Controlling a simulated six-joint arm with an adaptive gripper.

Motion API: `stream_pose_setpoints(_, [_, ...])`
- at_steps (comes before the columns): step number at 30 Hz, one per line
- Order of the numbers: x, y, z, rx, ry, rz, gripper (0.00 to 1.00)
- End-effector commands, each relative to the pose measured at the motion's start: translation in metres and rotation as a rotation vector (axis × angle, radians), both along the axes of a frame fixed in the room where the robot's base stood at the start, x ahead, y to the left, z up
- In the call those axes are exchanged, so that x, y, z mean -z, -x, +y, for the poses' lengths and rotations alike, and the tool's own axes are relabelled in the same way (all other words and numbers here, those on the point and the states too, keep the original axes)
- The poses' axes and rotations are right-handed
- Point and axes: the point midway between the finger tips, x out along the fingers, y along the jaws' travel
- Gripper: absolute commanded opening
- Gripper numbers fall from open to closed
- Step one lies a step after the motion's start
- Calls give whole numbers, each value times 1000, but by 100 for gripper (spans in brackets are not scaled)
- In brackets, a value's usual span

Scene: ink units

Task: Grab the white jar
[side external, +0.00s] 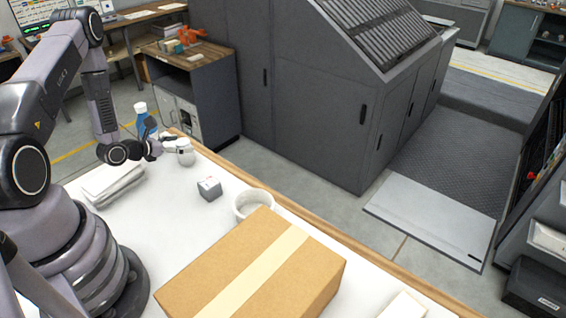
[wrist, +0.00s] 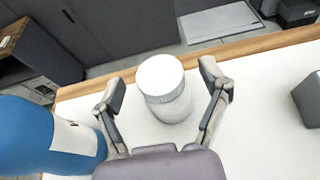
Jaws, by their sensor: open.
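The white jar (wrist: 167,100) stands upright on the white table, with a round ridged lid, in the middle of the wrist view. In the side view the jar (side external: 185,153) is near the table's far edge. My gripper (wrist: 163,84) is open, with one finger on each side of the jar. A gap shows between each finger and the jar in the wrist view. In the side view my gripper (side external: 163,146) is low, right beside the jar, and partly overlaps the bottle behind it.
A blue bottle (wrist: 40,138) stands close on the left of my gripper. Folded white cloths (side external: 112,184) lie nearer my base. The wooden table edge (side external: 290,209) runs behind the jar.

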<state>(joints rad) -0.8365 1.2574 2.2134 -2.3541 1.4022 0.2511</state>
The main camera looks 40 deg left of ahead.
Motion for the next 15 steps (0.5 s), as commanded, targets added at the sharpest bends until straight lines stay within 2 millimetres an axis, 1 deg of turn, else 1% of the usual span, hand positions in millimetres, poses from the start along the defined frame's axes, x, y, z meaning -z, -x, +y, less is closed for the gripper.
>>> stream_pose_setpoints(3, [3,-7,0,1,0,-1,76])
stream_pose_setpoints(9, [3,-7,0,0,1,-1,76])
stream_pose_setpoints(11, [2,-7,0,0,1,-1,69])
stream_pose_setpoints(15, [2,-7,0,0,1,-1,51])
